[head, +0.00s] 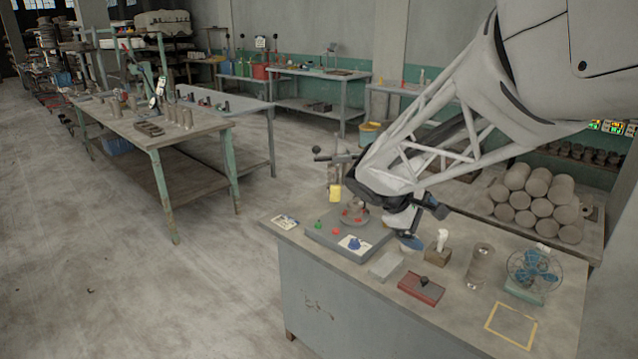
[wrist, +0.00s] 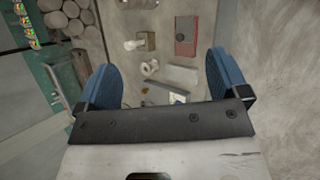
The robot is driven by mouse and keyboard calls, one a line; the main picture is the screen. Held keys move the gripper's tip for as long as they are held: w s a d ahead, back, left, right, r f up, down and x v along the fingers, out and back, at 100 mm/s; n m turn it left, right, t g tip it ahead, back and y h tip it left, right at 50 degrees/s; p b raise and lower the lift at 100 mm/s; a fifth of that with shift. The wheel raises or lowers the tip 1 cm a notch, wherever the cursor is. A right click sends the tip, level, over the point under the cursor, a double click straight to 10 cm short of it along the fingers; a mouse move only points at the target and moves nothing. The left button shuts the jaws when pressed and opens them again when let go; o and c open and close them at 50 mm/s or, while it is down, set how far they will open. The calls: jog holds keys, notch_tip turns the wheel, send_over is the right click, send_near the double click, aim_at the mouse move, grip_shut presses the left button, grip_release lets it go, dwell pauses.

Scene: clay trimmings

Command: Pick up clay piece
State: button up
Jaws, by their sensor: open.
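My gripper (wrist: 165,77) is open in the wrist view, with its two blue fingers wide apart and nothing held between them. Beyond the fingers, on the worktop, lies a small pale curled piece (wrist: 150,68), which may be the clay piece; I cannot be sure. A flat grey block (wrist: 182,74) lies to its right, and it also shows in the head view (head: 386,265). In the head view my gripper (head: 412,238) hangs over the worktop behind the grey block, and the arm hides part of that area. The small piece cannot be made out there.
A red box (head: 421,288) with a dark knob, a brown box with white tissue (head: 438,255), a metal cylinder (head: 480,265) and a blue fan (head: 534,269) stand on the worktop. A grey control panel (head: 348,238) is at left. Stacked clay cylinders (head: 535,200) lie behind.

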jog(key=w+f+n+t+h, duration=0.1)
jog(key=w+f+n+h, duration=0.25)
jog(key=w, duration=0.85)
jog(key=n+t, duration=1.1)
jog(key=n, duration=0.4)
send_near(360, 201)
jog(key=shift+w+a+f+h, duration=0.35)
jog(key=shift+w+a+f, duration=0.1)
jog(key=shift+w+f, duration=0.15)
jog(key=shift+x, duration=1.3)
jog(key=shift+d, duration=0.15)
jog(key=shift+x, duration=2.55)
jog(key=shift+s+d+r, duration=0.1)
